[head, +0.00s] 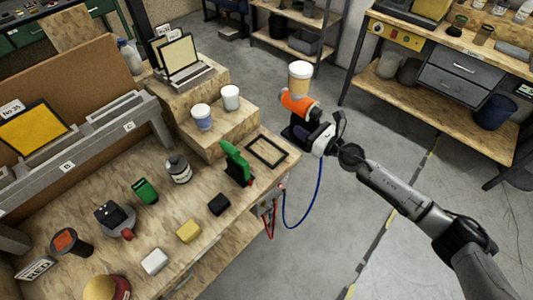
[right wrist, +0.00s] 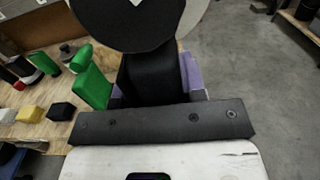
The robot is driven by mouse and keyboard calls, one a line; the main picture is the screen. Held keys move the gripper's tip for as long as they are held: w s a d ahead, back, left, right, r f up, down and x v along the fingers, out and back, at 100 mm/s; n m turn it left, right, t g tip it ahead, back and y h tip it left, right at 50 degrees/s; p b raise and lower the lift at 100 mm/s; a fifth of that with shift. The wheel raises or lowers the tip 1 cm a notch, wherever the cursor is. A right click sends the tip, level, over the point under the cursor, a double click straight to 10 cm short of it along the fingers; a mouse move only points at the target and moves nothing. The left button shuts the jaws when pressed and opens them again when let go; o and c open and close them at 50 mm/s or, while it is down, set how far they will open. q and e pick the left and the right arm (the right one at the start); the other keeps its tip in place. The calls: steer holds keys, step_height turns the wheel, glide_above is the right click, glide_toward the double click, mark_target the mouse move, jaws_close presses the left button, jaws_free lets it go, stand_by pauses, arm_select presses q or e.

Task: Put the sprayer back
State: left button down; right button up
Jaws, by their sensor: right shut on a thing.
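In the right wrist view, the sprayer (right wrist: 147,75) shows as a black part between the purple fingers, with a large black disc above. Its lower end is partly hidden by the gripper in the head view. A blue hose (head: 318,190) hangs below the gripper and loops back to the bench side. My left gripper is not in view.
A shelf bench (head: 440,95) stands at the back right. The floor between is clear.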

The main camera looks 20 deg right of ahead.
steer(key=shift+w+f, duration=0.15)
steer(key=shift+f, duration=0.05)
steer(key=w+a+f+b, duration=0.2)
steer(key=a+f, duration=0.1)
steer(key=w+a+f+b, duration=0.2)
steer(key=a+f, duration=0.1)
steer(key=f, duration=0.1)
steer(key=w+a+f+b, duration=0.2)
steer(key=a+f, duration=0.1)
steer(key=f, duration=0.1)
steer(key=shift+w+b, duration=0.35)
steer(key=shift+b, duration=0.05)
steer(key=shift+r, duration=0.1)
steer(key=shift+f, duration=0.2)
steer(key=o, duration=0.6)
